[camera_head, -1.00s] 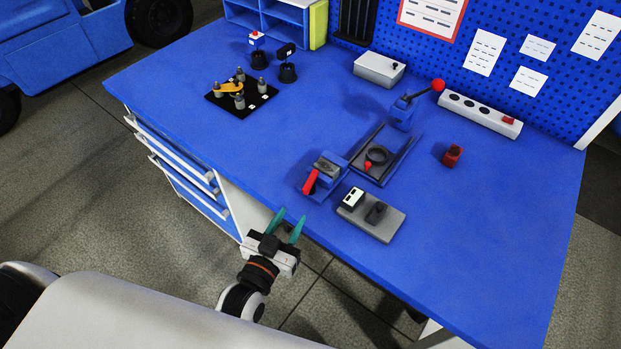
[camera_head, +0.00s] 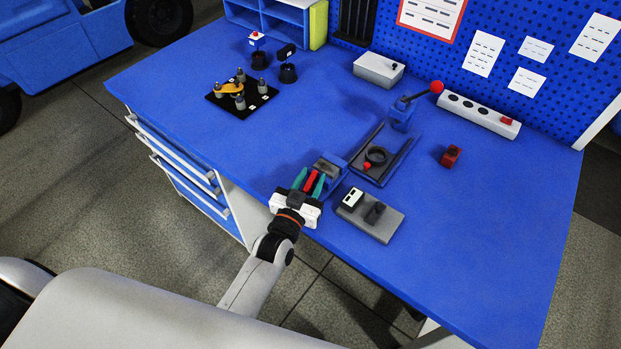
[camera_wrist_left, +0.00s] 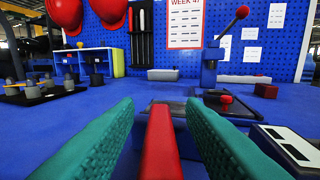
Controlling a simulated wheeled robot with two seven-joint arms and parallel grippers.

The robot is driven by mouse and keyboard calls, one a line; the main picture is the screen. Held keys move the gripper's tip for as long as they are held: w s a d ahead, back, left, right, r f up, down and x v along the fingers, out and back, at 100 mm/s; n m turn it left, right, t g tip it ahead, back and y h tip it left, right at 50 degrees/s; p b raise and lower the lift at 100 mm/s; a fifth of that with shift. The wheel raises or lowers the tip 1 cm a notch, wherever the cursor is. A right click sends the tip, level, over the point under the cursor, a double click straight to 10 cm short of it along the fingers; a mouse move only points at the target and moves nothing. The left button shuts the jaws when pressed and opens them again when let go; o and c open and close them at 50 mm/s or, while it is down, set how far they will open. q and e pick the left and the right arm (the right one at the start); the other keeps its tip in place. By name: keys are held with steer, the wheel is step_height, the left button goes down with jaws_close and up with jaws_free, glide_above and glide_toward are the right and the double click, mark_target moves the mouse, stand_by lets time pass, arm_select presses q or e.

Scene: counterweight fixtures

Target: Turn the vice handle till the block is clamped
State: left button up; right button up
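The small blue vice (camera_head: 335,163) stands at the front edge of the blue bench, with grey parts on top. I cannot tell the block from the jaws there. Its red handle (camera_head: 311,181) points toward me and also shows in the left wrist view (camera_wrist_left: 161,145). My left gripper (camera_head: 311,178) is open, its two green fingers on either side of the red handle. In the left wrist view (camera_wrist_left: 160,108) gaps show between the handle and both fingers. The gripper hides part of the vice. My right gripper is in no view.
A grey plate (camera_head: 371,219) with a white switch box lies just right of the vice. Behind it are a dark-railed fixture (camera_head: 401,156) and a lever with a red ball (camera_head: 437,87). A red block (camera_head: 451,156) sits further right. The bench's left middle is clear.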

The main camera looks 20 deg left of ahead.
arm_select(q)
jaws_close()
steer(key=shift+m+h, duration=0.3)
steer(key=shift+h, duration=0.1)
steer(key=shift+w+a+m+g+h, duration=0.1)
steer(key=shift+m+g+h, duration=0.3)
steer(key=shift+h, duration=0.5)
steer(key=shift+m+h, duration=0.8)
steer(key=shift+h, duration=0.1)
steer(key=m+g+h+b, duration=0.2)
steer(key=h, duration=0.1)
steer(key=shift+f+m+h, duration=0.15)
steer(key=shift+m+h, duration=0.25)
steer(key=shift+m+g+h+b, duration=0.75)
steer(key=shift+g+h, duration=0.15)
steer(key=shift+h, duration=0.1)
